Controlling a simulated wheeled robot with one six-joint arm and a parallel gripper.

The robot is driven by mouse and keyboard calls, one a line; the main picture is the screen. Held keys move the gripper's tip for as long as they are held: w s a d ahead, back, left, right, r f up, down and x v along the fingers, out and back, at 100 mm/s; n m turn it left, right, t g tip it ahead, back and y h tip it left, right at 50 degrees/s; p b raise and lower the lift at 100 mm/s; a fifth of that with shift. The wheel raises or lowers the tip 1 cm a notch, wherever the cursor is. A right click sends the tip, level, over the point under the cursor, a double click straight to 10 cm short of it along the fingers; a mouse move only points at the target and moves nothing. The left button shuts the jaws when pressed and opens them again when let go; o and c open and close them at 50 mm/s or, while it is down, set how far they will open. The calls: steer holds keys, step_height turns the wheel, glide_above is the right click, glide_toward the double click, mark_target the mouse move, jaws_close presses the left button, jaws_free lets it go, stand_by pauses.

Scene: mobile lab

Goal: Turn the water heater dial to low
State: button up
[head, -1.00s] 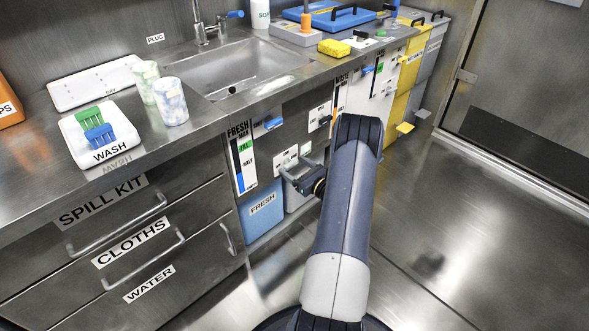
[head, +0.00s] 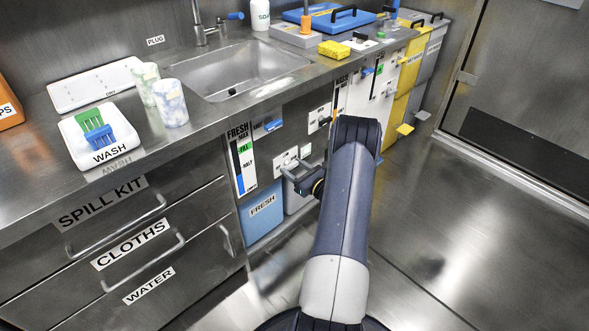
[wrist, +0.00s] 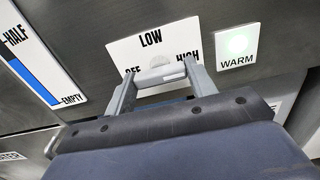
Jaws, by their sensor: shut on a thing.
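The water heater dial (wrist: 160,74) is a pale knob on a white plate (wrist: 125,48) marked LOW at the top, HIGH at the right and a partly hidden OFF at the left. My gripper (wrist: 163,72) is shut on the dial, one finger on each side of it. The fingers and knob cover part of the plate, and I cannot tell exactly where the dial points. In the head view my gripper (head: 294,181) reaches left to the cabinet front, by the heater plate (head: 286,160).
A WARM indicator (wrist: 238,43) glows pale green right of the plate. The FRESH gauge (head: 241,160) is to the left, with a blue FRESH container (head: 262,215) below. The counter edge overhangs the cabinet front. The floor (head: 450,240) at the right is clear.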

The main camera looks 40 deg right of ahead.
steer(key=shift+f, duration=0.1)
steer(key=n+b, duration=1.2)
steer(key=shift+b, duration=0.4)
steer(key=n, duration=0.5)
steer(key=shift+n, duration=0.3)
steer(key=o, duration=1)
steer(key=shift+s, duration=0.1)
